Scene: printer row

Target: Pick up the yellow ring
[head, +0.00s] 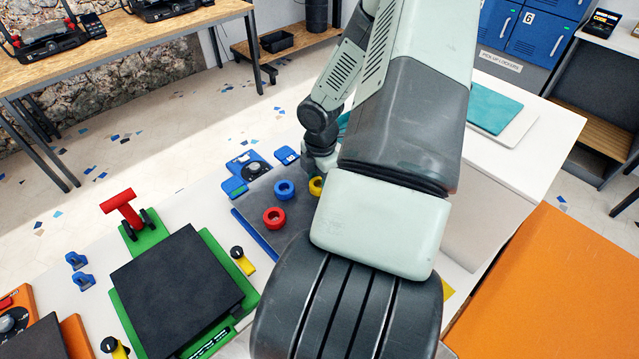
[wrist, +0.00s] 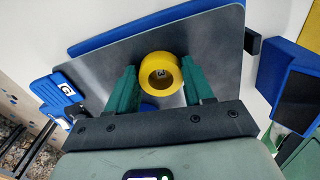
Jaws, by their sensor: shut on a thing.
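The yellow ring (wrist: 161,88) is between the two green fingers of my gripper (wrist: 160,82) in the wrist view, and the fingers are shut on it. In the head view only a slice of the yellow ring (head: 316,186) shows, beside my arm, which hides the rest. My gripper's fingertips are hidden by my arm there. The ring is over the dark plate (head: 262,190); I cannot tell whether it touches it.
A blue ring (head: 284,190) and a red ring (head: 273,218) lie on the plate close to the yellow one. A green printer with a black bed (head: 178,285) stands front left. An orange surface (head: 560,290) is at right.

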